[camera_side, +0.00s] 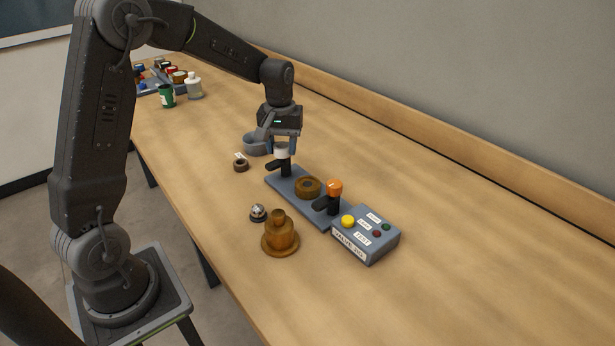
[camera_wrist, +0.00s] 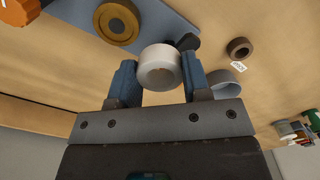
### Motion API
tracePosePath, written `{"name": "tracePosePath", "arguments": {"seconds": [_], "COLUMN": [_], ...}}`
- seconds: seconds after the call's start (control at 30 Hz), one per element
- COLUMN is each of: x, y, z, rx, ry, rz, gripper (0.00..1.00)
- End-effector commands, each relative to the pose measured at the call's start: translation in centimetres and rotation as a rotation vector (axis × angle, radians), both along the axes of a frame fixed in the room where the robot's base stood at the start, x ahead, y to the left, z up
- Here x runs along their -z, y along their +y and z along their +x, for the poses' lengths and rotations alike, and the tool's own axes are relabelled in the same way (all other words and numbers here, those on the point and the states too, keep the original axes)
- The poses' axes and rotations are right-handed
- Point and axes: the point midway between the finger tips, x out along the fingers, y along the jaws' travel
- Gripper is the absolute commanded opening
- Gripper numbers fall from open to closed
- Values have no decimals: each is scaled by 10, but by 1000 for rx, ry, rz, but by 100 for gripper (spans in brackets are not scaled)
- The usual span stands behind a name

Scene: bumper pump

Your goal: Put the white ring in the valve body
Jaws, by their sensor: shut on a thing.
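My gripper (camera_side: 282,143) is shut on the white ring (camera_side: 282,154) and holds it above the left end of a blue-grey plate (camera_side: 316,206). A stepped brass piece (camera_side: 281,238) stands on the table in front. No label shows which piece is the valve body.
Black clamp-like parts (camera_side: 277,164) stand under the ring, and an orange-topped one (camera_side: 335,188) stands at the plate's right end. A grey button box (camera_side: 366,235), a small silver dome (camera_side: 258,212), a tagged brown ring (camera_side: 240,165) and a grey cup (camera_side: 254,146) are nearby.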

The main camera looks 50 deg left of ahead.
Motion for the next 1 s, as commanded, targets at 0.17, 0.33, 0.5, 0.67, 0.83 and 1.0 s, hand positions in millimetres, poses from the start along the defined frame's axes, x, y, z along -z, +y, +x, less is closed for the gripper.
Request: {"name": "tracePosePath", "arguments": {"seconds": [0.17, 0.33, 0.5, 0.67, 0.83, 1.0], "x": [24, 36, 47, 70, 79, 78], "y": [-31, -47, -51, -50, -50, -50], "z": [23, 36, 38, 38, 38, 38], "rx": [3, 0, -4, -3, -3, -3], "ry": [1, -1, 0, 1, -2, -2], "rz": [0, 1, 0, -1, 1, 1], "gripper": [21, 21, 21, 21, 21, 21]}}
